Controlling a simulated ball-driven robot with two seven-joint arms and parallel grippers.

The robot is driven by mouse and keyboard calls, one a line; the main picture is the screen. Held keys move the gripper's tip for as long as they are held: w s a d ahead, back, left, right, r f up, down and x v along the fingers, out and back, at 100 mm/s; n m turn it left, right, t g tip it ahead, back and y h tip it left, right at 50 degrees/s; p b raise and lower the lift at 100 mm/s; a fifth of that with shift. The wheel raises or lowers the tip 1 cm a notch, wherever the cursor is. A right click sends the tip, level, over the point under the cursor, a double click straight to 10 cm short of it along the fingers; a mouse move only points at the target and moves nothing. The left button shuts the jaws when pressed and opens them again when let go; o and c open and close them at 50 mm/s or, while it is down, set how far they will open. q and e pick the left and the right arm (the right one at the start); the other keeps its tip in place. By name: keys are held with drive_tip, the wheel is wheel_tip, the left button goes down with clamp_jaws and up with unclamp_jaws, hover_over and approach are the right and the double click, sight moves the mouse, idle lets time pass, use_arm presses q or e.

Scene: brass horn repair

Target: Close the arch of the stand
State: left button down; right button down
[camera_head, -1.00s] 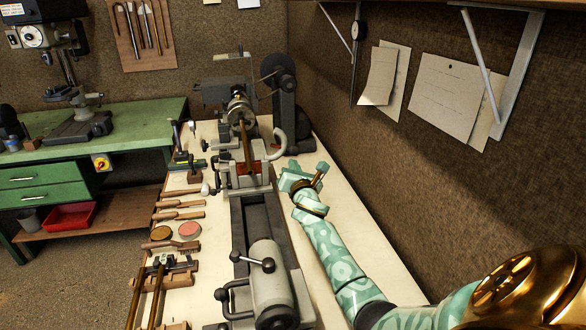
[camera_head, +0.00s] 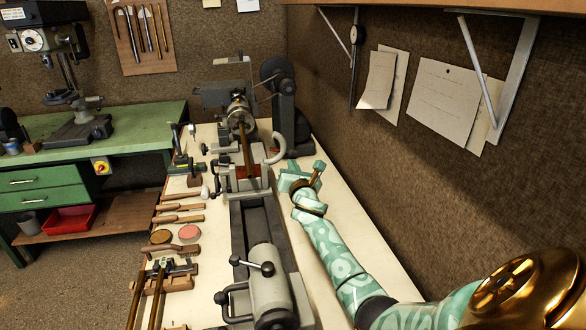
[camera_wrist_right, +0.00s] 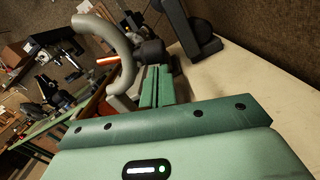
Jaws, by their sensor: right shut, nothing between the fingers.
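The stand (camera_head: 246,184) sits on the lathe bed in the head view, with a brass tube (camera_head: 247,150) running into it. Its grey curved arch (camera_head: 281,148) stands out at the right side, swung open and clear of the tube. The arch shows large in the right wrist view (camera_wrist_right: 119,40), curving up and over to the left. My right gripper (camera_head: 285,181) is just right of the stand, below and in front of the arch. Its teal fingers (camera_wrist_right: 156,87) are shut and empty; contact with the arch cannot be told. My left gripper is not in view.
The lathe tailstock (camera_head: 269,283) with its levers stands in front. Wooden-handled tools (camera_head: 180,206) and round tins (camera_head: 189,233) lie along the left of the bench. A dark upright machine (camera_head: 282,90) stands behind the arch. The bench top (camera_head: 340,205) right of my arm is bare.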

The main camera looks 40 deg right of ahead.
sight(275, 137)
drive_tip(key=shift+r, duration=0.15)
drive_tip(key=shift+r+n+p, duration=0.75)
drive_tip(key=shift+n+p, duration=0.15)
drive_tip(key=shift+n, duration=0.1)
drive_tip(key=a+r+n+p, duration=0.1)
drive_tip(key=r+n+p, duration=0.1)
drive_tip(key=n+p, duration=0.2)
drive_tip(key=w+a+r+n+p, duration=0.1)
drive_tip(key=r+n+p, duration=0.1)
drive_tip(key=n+p, duration=0.2)
drive_tip(key=w+a+r+n+p, duration=0.1)
drive_tip(key=a+r+n+p, duration=0.1)
drive_tip(key=r+n+p, duration=0.1)
drive_tip(key=shift+w+n+y+p, duration=0.1)
drive_tip(key=shift+n+y+p, duration=0.4)
drive_tip(key=shift+p, duration=0.4)
drive_tip(key=shift+w+a+n+p, duration=0.45)
drive_tip(key=shift+a+n+p, duration=0.3)
drive_tip(key=shift+n, duration=0.4)
drive_tip(key=shift+w+a+n+p, duration=0.45)
drive_tip(key=shift+a+n, duration=0.4)
drive_tip(key=shift+n, duration=0.35)
drive_tip(key=shift+w+a+n+p, duration=0.4)
drive_tip(key=shift+a+n+p, duration=0.35)
drive_tip(key=shift+n, duration=0.4)
drive_tip(key=shift+a, duration=0.1)
drive_tip(key=shift+f, duration=0.15)
